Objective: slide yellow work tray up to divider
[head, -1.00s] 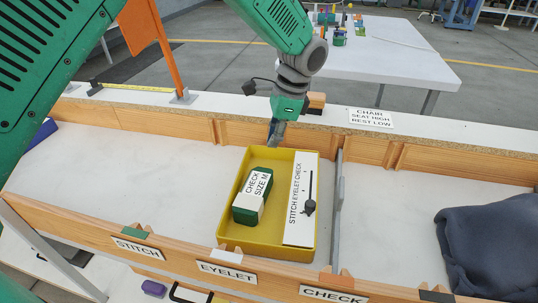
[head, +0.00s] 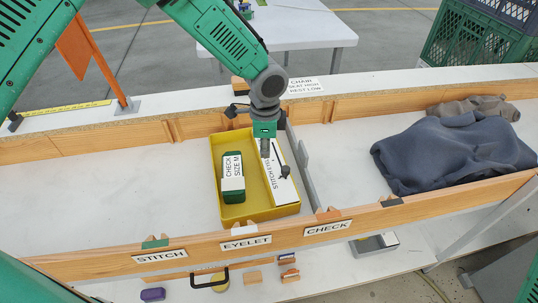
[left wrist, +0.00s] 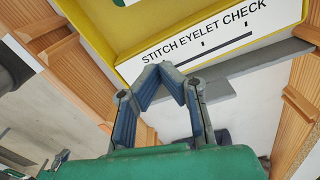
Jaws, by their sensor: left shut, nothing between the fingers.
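The yellow work tray (head: 243,214) lies in the middle bay of the bench in the head view. It holds a green and white block marked CHECK SIZE M (head: 232,178) and a white STITCH EYELET CHECK card (head: 284,190). The grey metal divider (head: 306,172) stands just right of the tray; whether they touch I cannot tell. My left gripper (head: 265,153) is over the tray's far right part, above the card. In the left wrist view its fingers (left wrist: 168,72) are shut and empty, close to the card's edge and the divider (left wrist: 275,52). My right gripper is out of view.
A dark blue cloth (head: 450,155) lies in the right bay. A wooden front rail (head: 205,249) carries STITCH, EYELET and CHECK labels. The left bay (head: 110,195) is clear. An orange flag (head: 80,47) stands at the back left.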

